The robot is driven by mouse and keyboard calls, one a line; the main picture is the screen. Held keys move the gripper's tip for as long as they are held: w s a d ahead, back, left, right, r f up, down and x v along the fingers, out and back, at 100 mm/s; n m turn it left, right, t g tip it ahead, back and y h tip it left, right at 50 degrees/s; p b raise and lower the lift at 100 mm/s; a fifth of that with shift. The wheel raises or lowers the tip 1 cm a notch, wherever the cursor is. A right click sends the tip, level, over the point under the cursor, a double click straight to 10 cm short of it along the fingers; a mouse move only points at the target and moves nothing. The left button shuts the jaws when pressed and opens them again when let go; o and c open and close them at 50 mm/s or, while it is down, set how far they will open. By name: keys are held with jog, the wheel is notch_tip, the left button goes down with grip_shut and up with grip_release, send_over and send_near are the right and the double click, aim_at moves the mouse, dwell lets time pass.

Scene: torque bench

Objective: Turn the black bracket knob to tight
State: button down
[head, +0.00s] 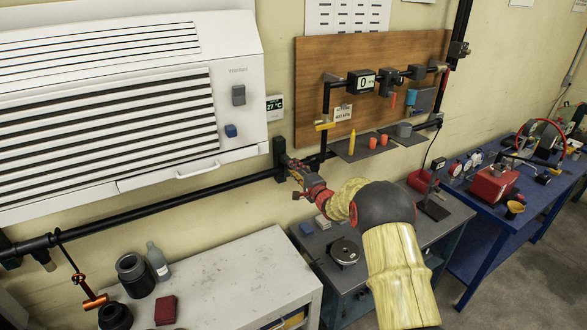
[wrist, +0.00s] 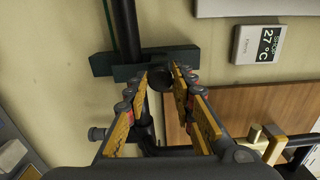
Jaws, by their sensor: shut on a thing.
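The black bracket knob (wrist: 159,84) is a small dark round piece in the wrist view, in front of the dark green wall bracket (wrist: 103,65). My gripper (wrist: 161,75) has its two fingertips shut on the knob, one on each side. In the head view the bracket (head: 279,151) sits on the wall at the end of the long black pipe, and my gripper (head: 288,162) reaches it from the right. The knob is hidden behind the fingers in the head view. No tightness mark on it can be read.
The black pipe (head: 170,202) runs along the wall below the white heater unit (head: 235,60). A wooden board (head: 312,60) with gauges and a small shelf is to the right. A pale cabinet (head: 225,268) with bottles and jars stands below.

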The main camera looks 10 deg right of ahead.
jog(key=shift+m, duration=1.1)
jog(key=shift+f, duration=0.1)
jog(key=c, duration=1.5)
grip_release()
jog(key=shift+d, duration=0.1)
jog(key=v, duration=1.2)
